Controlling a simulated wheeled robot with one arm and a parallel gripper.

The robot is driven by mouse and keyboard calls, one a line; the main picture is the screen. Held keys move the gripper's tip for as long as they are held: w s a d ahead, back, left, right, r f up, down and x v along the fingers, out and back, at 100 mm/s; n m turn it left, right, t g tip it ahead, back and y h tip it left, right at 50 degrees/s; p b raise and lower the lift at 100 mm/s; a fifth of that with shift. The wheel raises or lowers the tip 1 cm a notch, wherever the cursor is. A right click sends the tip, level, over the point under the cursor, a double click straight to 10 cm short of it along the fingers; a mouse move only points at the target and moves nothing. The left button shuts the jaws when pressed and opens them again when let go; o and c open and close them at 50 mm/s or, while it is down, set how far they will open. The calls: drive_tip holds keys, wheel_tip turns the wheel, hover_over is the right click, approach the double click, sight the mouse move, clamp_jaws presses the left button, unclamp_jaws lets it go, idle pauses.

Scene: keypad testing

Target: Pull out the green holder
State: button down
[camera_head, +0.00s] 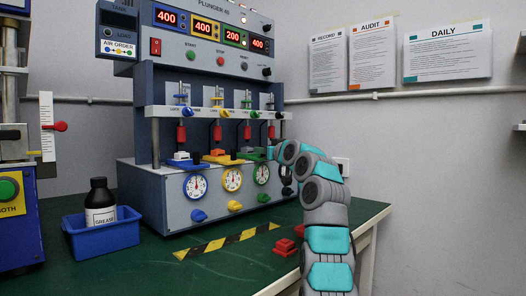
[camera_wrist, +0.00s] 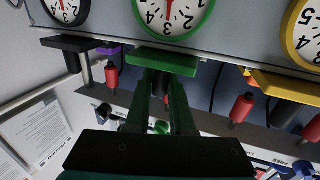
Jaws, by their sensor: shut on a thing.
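The green holder (camera_wrist: 163,60) is a flat plate projecting from the grey machine front beside the green-ringed gauge (camera_wrist: 172,12) in the wrist view. My gripper (camera_wrist: 162,76) has its two dark fingers at this holder's edge and is shut on it. In the head view the green holder (camera_head: 250,155) shows only partly, beside my arm, which hides my fingertips. How far the holder stands out of its slot is hard to tell.
The yellow holder (camera_wrist: 288,86) and black holder (camera_wrist: 70,43) flank the green one. Red plungers (camera_wrist: 112,78) hang close by. The blue holder (camera_head: 186,164) is further left. A blue tray (camera_head: 103,236) holds a dark bottle (camera_head: 100,203). Red blocks (camera_head: 285,246) lie on the green table.

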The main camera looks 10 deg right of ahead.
idle(0.9)
drive_tip(key=s+d+b, duration=0.5)
drive_tip(key=s+b, duration=0.1)
drive_tip(key=s, duration=0.2)
drive_tip(key=shift+d, duration=0.4)
drive_tip(key=c, duration=0.8)
unclamp_jaws()
drive_tip(key=shift+b+v, duration=0.6)
drive_tip(key=shift+v, duration=3.25)
drive_tip(key=shift+r, duration=0.1)
